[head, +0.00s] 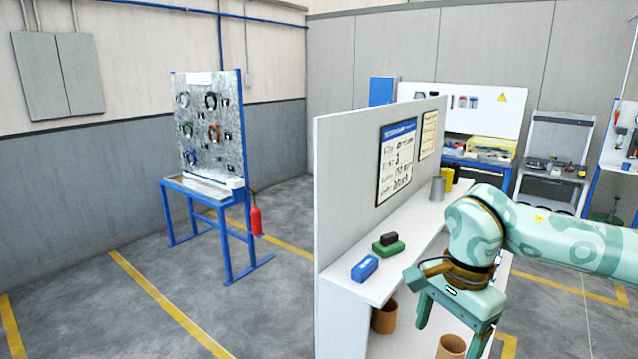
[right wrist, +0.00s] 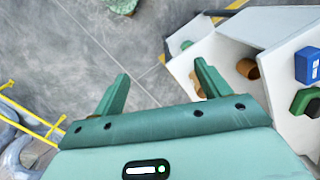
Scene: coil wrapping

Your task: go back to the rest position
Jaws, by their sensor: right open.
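My right gripper (head: 450,328) hangs from my right arm in the lower right of the head view, its fingers pointing down. It is beside the white shelf bench (head: 398,268), at its near right side. In the right wrist view my right gripper (right wrist: 162,70) has its two fingers spread wide apart. My left gripper is not in view.
A blue block (head: 364,268) and a green block (head: 388,250) lie on the bench's upper shelf. Brown pots (head: 384,318) stand below. A white partition (head: 345,190) rises behind. A blue-framed stand (head: 226,240) with hanging coils is at left. Floor (head: 100,320) is clear there.

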